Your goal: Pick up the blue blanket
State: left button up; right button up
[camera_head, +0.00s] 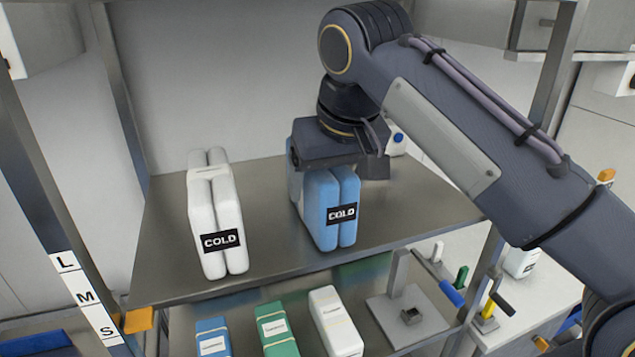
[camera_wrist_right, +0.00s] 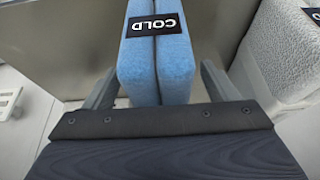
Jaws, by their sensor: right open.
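The blue blanket (camera_head: 324,205) is a folded, upright bundle with a black "COLD" label, standing on the metal shelf. My right gripper (camera_head: 338,165) is over its top, and the gripper body hides part of the blanket's upper back. In the right wrist view the blanket (camera_wrist_right: 158,70) lies between the two fingers of the right gripper (camera_wrist_right: 158,85), one on each side. The fingers are open, with a small gap visible on the right; contact on the left is hard to tell. My left gripper is not in view.
A white "COLD" blanket (camera_head: 213,215) stands to the left on the same metal shelf (camera_head: 270,250), with bare shelf between. A lower shelf holds a blue pack (camera_head: 212,337), a green pack (camera_head: 277,330) and a white pack (camera_head: 336,322). Metal posts frame the shelf.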

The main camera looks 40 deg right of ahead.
jog(key=w, duration=0.1)
jog(key=w+d, duration=0.1)
jog(key=w, duration=0.1)
jog(key=w+p, duration=0.1)
jog(key=shift+w+d+f, duration=0.3)
jog(key=shift+f, duration=0.3)
jog(key=c, duration=1.1)
jog(key=shift+c, duration=0.8)
jog(key=shift+r, duration=0.1)
